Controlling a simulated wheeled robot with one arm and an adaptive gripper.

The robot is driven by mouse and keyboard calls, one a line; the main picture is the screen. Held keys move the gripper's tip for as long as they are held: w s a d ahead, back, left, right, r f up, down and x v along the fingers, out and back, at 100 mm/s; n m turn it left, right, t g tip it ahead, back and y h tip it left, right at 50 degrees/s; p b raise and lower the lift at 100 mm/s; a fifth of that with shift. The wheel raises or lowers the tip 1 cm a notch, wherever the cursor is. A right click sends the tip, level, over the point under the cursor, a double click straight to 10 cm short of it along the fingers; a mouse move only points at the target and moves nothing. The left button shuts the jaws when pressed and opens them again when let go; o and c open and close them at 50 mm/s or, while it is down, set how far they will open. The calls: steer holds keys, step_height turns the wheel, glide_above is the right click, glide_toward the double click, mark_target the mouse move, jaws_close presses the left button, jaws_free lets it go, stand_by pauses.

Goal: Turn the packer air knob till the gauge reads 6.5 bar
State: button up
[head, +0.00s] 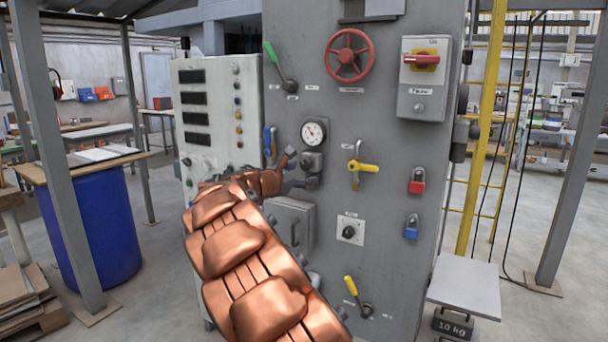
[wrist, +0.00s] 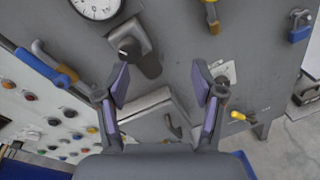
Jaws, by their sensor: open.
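The round white gauge (head: 314,132) sits on the grey cabinet front; its needle shows but is too small to read. The dark packer air knob (head: 311,161) is just below it, on a grey block. In the wrist view the gauge (wrist: 97,5) is cut by the top edge, and the knob (wrist: 130,47) stands out above the left finger's tip. My gripper (head: 300,171) is beside and slightly below the knob in the head view. In the wrist view my gripper (wrist: 160,84) is open and empty, its purple-padded fingers wide apart, not around the knob.
A blue-handled lever (head: 268,141) is left of the gauge, and a yellow valve handle (head: 363,167) is to the right. A grey box (head: 290,222) juts out below the knob. A red handwheel (head: 349,55) and green lever (head: 270,53) are above.

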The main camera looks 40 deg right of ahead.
mark_target(305, 166)
steer(key=shift+w+d+f+n+t+h+p, duration=0.15)
steer(key=shift+w+d+n+t, duration=0.3)
steer(key=shift+w+d, duration=0.9)
steer(key=shift+w+d+f+n+t+h+p, duration=0.15)
steer(key=shift+w+d+n, duration=0.45)
steer(key=shift+w+d, duration=0.7)
steer(key=shift+w+d+f+n+t+h+p, duration=0.1)
steer(key=shift+w+d+f+n+t+p, duration=0.3)
steer(key=shift+w+d, duration=0.95)
steer(key=shift+s+d+r, duration=0.2)
steer(key=shift+s+d, duration=0.1)
steer(key=shift+s, duration=0.05)
steer(key=shift+c, duration=0.4)
steer(key=c, duration=1.1)
steer(key=shift+o, duration=0.2)
steer(key=shift+f+b, duration=0.15)
steer(key=shift+b, duration=0.4)
